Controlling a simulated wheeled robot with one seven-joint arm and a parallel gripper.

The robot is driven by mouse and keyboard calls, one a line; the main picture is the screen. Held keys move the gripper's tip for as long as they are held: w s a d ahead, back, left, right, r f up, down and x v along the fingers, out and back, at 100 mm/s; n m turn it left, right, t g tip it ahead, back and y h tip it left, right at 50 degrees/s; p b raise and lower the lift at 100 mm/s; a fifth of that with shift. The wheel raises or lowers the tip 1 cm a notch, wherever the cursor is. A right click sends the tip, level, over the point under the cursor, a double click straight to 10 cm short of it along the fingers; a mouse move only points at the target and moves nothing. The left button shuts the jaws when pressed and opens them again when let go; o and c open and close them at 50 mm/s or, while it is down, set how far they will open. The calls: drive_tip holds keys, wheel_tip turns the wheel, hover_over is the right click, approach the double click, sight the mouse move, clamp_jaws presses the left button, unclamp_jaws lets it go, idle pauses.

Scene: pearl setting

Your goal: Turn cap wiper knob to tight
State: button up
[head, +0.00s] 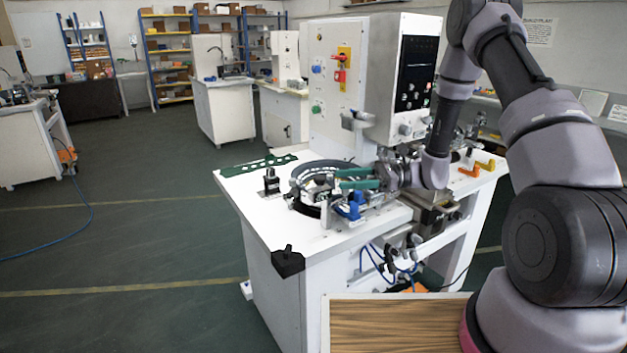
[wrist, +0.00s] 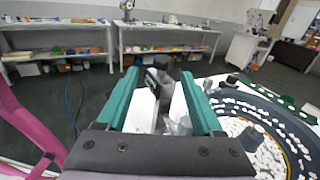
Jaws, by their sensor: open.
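In the wrist view, a dark upright knob (wrist: 163,62) on a grey metal fitting (wrist: 165,92) appears between the two green fingers; it looks like the cap wiper knob. My gripper (wrist: 158,76) is open, with a finger to each side of it in the picture and no clear contact. The knob's turn position and any tight mark cannot be read. In the head view, my gripper (head: 340,178) reaches leftward over the ring-shaped feeder (head: 305,207) on the white machine table. I cannot pick out the knob surely there.
The feeder ring in the wrist view (wrist: 262,112) holds many white pieces, with a dark post (wrist: 232,80) at its edge. A blue fitting (head: 350,207) and the control cabinet (head: 335,85) stand close to my gripper. Open floor (head: 150,235) lies left of the table.

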sight(320, 182)
drive_tip(key=shift+w+f+m, duration=0.15)
drive_tip(key=shift+m, duration=0.15)
drive_tip(key=shift+a, duration=0.25)
drive_tip(key=a, duration=1)
drive_tip(key=shift+s, duration=0.45)
drive_tip(key=shift+c, duration=0.3)
drive_tip(key=shift+t, duration=0.3)
clamp_jaws()
